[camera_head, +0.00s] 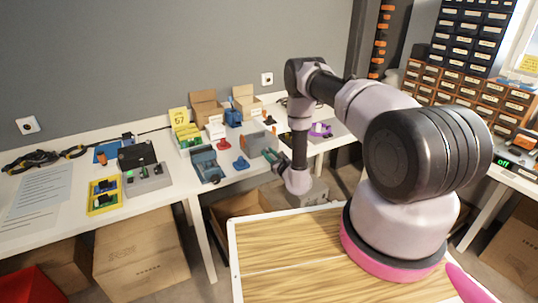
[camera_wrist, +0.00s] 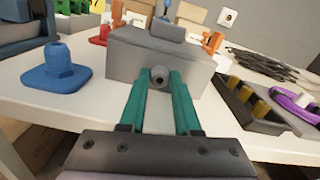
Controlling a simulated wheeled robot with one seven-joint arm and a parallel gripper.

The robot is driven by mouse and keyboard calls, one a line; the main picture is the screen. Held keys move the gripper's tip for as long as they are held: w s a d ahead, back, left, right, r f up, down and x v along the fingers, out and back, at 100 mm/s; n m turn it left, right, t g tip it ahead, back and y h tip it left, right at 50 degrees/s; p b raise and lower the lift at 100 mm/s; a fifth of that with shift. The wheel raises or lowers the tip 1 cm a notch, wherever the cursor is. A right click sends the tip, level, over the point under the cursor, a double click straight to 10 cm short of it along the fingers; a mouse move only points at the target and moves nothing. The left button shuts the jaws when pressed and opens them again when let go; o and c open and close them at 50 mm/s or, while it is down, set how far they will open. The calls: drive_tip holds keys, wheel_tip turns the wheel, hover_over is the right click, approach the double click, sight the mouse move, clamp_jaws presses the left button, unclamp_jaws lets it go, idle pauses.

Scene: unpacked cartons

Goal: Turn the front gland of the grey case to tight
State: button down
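The grey case (camera_head: 256,141) stands on the white table, and in the wrist view the case (camera_wrist: 200,65) sits straight ahead, front face toward me. Its front gland (camera_wrist: 159,77), a small round grey knob with a dark centre, sticks out of that face. My gripper (camera_wrist: 163,77) has teal fingers that stand apart at the gland's left and right. The left fingertip looks close to the gland, with a gap at the right one; I cannot tell if either touches. In the head view my gripper (camera_head: 271,160) is at the case's front, partly hidden by my arm.
A blue fitting on a flat base (camera_wrist: 60,72) stands left of the case. A dark tray (camera_wrist: 238,101) with yellow pieces and a purple part (camera_wrist: 292,99) lie at the right. Black cables (camera_wrist: 270,66) lie behind them. The table (camera_wrist: 95,108) in front of the case is bare.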

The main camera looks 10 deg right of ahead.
idle(0.3)
drive_tip(key=m, duration=0.5)
drive_tip(key=shift+d+m, duration=0.15)
drive_tip(key=shift+m, duration=0.15)
drive_tip(key=m, duration=0.6)
drive_tip(key=shift+f, duration=0.1)
drive_tip(key=m, duration=0.5)
drive_tip(key=shift+f+m, duration=0.1)
drive_tip(key=shift+m, duration=0.3)
drive_tip(key=m, duration=0.5)
drive_tip(key=shift+m, duration=0.4)
drive_tip(key=c, duration=0.6)
unclamp_jaws()
